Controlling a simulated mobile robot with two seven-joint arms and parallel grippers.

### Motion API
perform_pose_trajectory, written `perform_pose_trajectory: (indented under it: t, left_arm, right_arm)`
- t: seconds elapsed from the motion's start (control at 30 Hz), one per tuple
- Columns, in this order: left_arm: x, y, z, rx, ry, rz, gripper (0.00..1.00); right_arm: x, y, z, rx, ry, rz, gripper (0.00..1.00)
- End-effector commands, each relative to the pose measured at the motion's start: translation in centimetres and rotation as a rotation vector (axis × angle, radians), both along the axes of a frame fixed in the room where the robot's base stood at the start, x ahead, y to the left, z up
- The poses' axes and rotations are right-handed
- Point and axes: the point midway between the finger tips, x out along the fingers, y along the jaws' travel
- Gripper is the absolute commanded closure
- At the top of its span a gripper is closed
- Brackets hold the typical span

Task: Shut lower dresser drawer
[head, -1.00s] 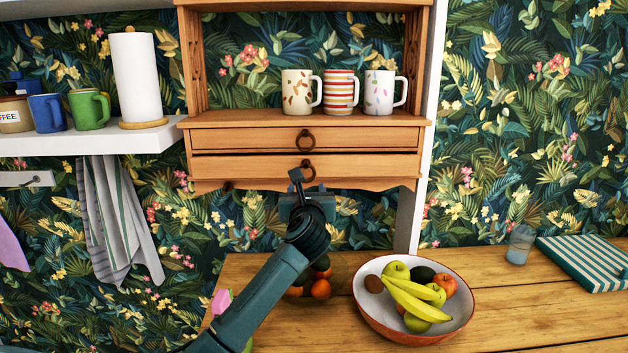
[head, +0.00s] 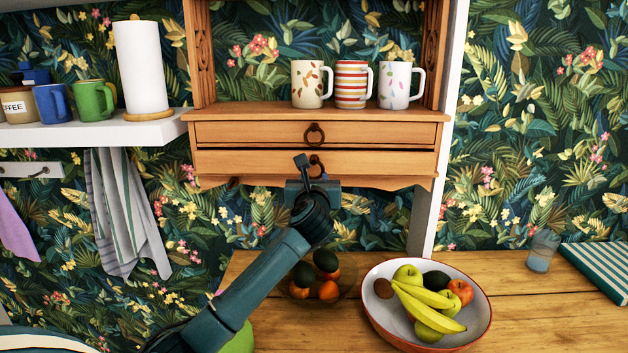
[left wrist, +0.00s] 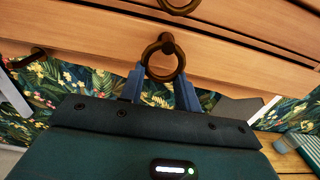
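The wooden dresser hangs on the wall, with an upper drawer (head: 250,133) and a lower drawer (head: 250,163). A thin dark gap runs between them; how far the lower drawer stands out is hard to tell. The lower drawer's dark ring pull (head: 316,166) is partly hidden by my gripper in the head view. My left gripper (head: 309,168) is at this pull. In the left wrist view, the two blue fingers (left wrist: 160,90) stand apart, one on each side of the ring (left wrist: 163,60), just below the drawer front. My right gripper is not in view.
Several mugs (head: 352,85) stand on the dresser's shelf above the drawers. A fruit bowl (head: 376,325) and a smaller clear bowl of fruit (head: 347,283) rest on the wooden counter (head: 520,315) below. A white shelf (head: 100,132) with a paper roll is at left.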

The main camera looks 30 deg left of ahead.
Motion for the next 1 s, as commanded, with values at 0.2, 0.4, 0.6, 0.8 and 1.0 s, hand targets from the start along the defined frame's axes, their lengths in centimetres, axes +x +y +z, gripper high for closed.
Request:
perform_pose_trajectory:
  t: [0.2,0.4,0.6,0.8,1.0]
  left_arm:
    - [0.0,0.0,0.0,0.0,0.0,0.001,0.89]
    - [0.0,0.0,0.0,0.0,0.0,0.001,1.0]
    - [0.6,0.4,0.3,-0.003,-0.002,0.003,1.0]
    - [2.2,1.4,0.1,0.0,-0.001,0.003,1.0]
    - [2.1,1.4,0.1,0.002,-0.003,0.003,0.62]
  right_arm:
    - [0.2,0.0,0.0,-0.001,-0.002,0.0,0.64]
    - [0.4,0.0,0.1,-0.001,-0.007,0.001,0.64]
    - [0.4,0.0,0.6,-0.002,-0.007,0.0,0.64]
    - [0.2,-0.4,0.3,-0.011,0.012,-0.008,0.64]
    - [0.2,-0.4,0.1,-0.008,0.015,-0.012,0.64]
